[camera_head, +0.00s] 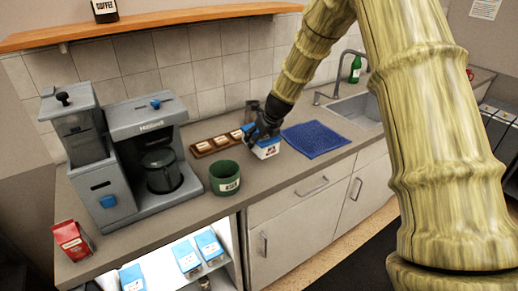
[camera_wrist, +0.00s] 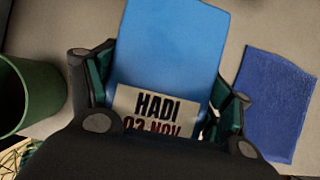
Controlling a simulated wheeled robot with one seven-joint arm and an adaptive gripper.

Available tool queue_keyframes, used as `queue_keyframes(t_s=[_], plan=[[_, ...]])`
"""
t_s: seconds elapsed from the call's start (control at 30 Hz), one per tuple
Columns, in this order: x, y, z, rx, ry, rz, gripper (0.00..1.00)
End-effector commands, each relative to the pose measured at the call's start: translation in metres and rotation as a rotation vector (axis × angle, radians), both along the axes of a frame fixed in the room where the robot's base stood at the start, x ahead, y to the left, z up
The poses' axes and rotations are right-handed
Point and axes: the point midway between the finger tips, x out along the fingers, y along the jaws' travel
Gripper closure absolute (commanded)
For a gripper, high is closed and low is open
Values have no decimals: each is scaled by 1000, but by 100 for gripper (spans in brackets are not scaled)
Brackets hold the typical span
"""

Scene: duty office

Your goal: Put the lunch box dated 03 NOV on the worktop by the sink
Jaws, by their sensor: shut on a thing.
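My gripper (camera_head: 262,133) is shut on a lunch box (camera_head: 267,150) with a blue lid and a white label. In the wrist view the box (camera_wrist: 172,45) sits between the fingers of the gripper (camera_wrist: 160,100). Its label reads HADI and a date ending in NOV; the digits are partly covered and I cannot read them surely. The box is over the worktop (camera_head: 290,172), left of the blue cloth; I cannot tell whether it touches the surface. The sink (camera_head: 357,108) is at the back right, beyond the cloth.
A green bin (camera_head: 224,180) stands left of the box, with a brown tray (camera_head: 213,145) behind it. A coffee machine (camera_head: 150,160) and red packet (camera_head: 72,240) are further left. A blue cloth (camera_head: 315,139) lies right. Several blue-lidded boxes (camera_head: 187,258) sit in the lit compartment below.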

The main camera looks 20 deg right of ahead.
Motion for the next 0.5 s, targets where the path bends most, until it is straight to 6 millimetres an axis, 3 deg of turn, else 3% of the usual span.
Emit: queue_keyframes(t_s=[0.5], plan=[[3, 2, -45, 0, 3, 3, 62]])
